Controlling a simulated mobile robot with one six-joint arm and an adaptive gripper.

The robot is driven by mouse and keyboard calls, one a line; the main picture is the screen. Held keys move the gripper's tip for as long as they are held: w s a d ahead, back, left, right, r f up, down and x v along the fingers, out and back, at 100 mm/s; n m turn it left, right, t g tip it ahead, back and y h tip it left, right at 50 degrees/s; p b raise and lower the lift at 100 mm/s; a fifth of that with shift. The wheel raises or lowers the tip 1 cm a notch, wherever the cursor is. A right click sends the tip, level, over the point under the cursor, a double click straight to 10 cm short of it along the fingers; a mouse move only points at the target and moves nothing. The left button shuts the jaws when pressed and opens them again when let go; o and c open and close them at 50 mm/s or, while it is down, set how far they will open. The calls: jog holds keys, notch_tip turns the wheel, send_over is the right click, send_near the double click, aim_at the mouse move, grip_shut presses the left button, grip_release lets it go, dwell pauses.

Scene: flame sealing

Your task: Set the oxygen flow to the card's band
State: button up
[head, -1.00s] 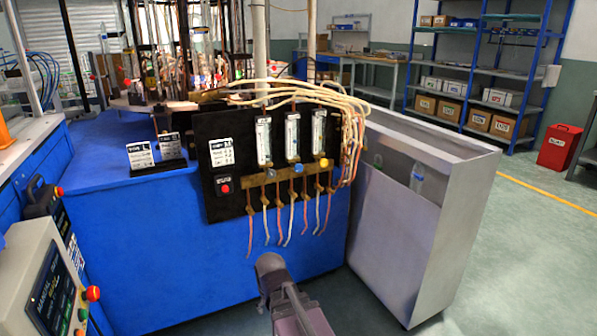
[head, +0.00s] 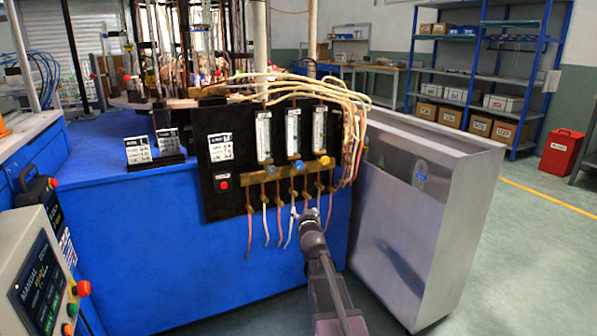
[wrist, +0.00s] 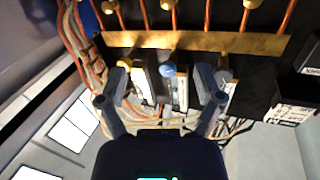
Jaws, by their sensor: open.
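A black panel (head: 240,184) on the blue bench carries three clear upright flow tubes, left (head: 263,138), middle (head: 293,134) and right (head: 319,130). Under them are a grey knob (head: 270,170), a blue knob (head: 298,166) and a yellow knob (head: 325,161). A printed white card (head: 220,147) is on the panel's left; its text is too small to read. My gripper (head: 309,213) is below the knobs, in front of the hanging hoses. In the wrist view my gripper (wrist: 163,82) is open, with the blue knob (wrist: 168,70) showing between its fingers, apparently untouched.
Pale hoses (head: 335,92) arch over the panel's right top. Several thin hoses hang below the brass manifold (head: 242,180). Two small card stands (head: 138,150) sit left of the panel. A metal bin (head: 425,220) stands close on the right. A red button (head: 224,185) is on the panel.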

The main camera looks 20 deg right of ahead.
aim_at(300, 166)
jog(key=w+d+r+n+t+y+b, duration=0.1)
jog(key=d+r+n+t+y, duration=0.1)
jog(key=r+t, duration=0.3)
jog(key=shift+d+r+n+y+b, duration=0.3)
jog(key=shift+d+y+b, duration=0.1)
jog(key=shift+d, duration=0.15)
jog(key=shift+w, duration=0.1)
jog(key=p+x, duration=0.5)
jog(key=x, duration=0.8)
jog(key=shift+w+r, duration=0.25)
jog(key=shift+w, duration=0.05)
jog(key=c, duration=1.2)
